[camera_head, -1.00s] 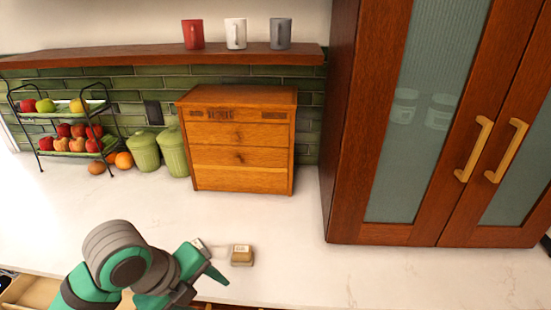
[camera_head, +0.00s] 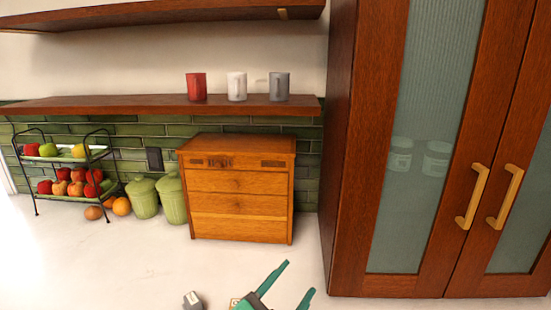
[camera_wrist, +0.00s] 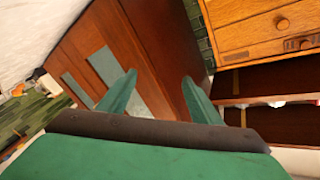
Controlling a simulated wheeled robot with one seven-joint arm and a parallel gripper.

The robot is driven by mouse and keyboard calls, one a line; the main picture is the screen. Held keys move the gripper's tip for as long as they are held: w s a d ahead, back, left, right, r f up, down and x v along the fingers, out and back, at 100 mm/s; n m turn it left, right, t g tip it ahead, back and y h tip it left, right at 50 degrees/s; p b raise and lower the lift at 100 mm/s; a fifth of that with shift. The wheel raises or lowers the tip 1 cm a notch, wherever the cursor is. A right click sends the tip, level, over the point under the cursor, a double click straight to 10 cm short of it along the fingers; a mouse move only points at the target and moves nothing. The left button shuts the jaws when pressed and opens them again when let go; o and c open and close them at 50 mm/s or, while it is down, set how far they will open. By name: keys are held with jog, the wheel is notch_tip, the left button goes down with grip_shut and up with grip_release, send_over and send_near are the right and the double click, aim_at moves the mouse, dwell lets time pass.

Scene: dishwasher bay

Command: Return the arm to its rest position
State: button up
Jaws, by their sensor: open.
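My gripper (camera_head: 299,277) is at the bottom edge of the head view, right of centre, above the white counter. Its two green fingers are spread apart with nothing between them. In the wrist view the fingers (camera_wrist: 160,76) are also apart and empty, with the brown cabinet doors beyond them. The rest of my arm is below the head view's edge, so its pose is hidden.
A tall brown cabinet (camera_head: 343,150) stands at right. A wooden drawer box (camera_head: 240,205), green canisters (camera_head: 143,198) and a fruit rack (camera_head: 65,160) line the back. The counter's left is clear.

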jog(key=s+f+n+t+y, duration=0.1)
jog(key=f+n+y, duration=0.1)
jog(key=f+n, duration=0.1)
jog(key=s+f+n+t+y, duration=0.1)
jog(key=f+n+y, duration=0.1)
jog(key=f+n, duration=0.2)
jog(key=s+f+n+t+y, duration=0.1)
jog(key=s+f+n, duration=0.1)
jog(key=f+n, duration=0.1)
jog(key=shift+s+d+f+y, duration=0.1)
jog(key=shift+d+f+y, duration=0.2)
jog(key=shift+y, duration=0.1)
jog(key=s+f+n+g+y, duration=0.1)
jog(key=s+f+n+y, duration=0.35)
jog(key=s+f, duration=0.55)
jog(key=s+a+f+g, duration=0.1)
jog(key=s+a+f, duration=0.1)
jog(key=s, duration=0.9)
jog(key=s+a+f+m, duration=0.1)
jog(key=s+a+f, duration=0.1)
jog(key=s, duration=1)
jog(key=shift+s+a+f+g, duration=0.15)
jog(key=shift+s+a+g, duration=0.15)
jog(key=shift+g, duration=0.1)
